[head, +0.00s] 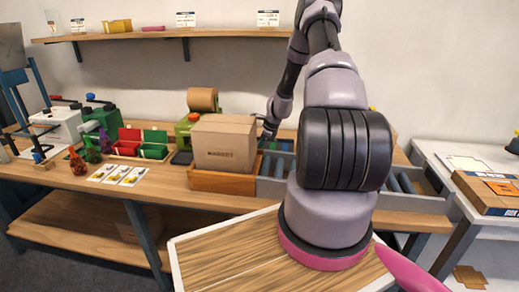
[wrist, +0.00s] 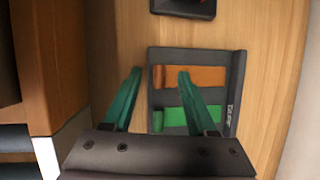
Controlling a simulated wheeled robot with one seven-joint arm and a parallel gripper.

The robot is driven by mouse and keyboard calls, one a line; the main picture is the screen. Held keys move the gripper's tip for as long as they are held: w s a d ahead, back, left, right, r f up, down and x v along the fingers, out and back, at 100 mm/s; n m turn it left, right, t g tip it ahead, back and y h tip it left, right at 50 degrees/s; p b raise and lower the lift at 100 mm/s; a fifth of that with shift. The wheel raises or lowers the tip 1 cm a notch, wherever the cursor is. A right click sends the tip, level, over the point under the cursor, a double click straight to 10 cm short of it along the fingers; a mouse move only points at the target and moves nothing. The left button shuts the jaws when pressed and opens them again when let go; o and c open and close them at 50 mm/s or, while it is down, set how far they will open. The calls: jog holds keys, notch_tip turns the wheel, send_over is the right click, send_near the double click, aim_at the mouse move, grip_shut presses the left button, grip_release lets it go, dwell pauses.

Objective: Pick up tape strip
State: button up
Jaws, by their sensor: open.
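Two tape strips lie side by side on a dark grey holder (wrist: 240,62) in the wrist view, an orange strip (wrist: 205,77) and a green strip (wrist: 172,118). My gripper (wrist: 160,72) is open and empty, with its two green fingers apart. In the picture, the right finger overlaps both strips and the left finger is left of the holder. I cannot tell how high the fingertips are above them. In the head view my gripper (head: 269,130) is behind the right side of the cardboard box, and the strips are hidden there.
The cardboard box (head: 225,145) stands on a wooden tray (head: 222,180). A green tape machine with a brown roll (head: 202,99) stands behind it. Red and green bins (head: 140,145) and cards (head: 118,175) are left. A dark object (wrist: 185,7) lies beyond the holder.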

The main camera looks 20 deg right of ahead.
grip_shut()
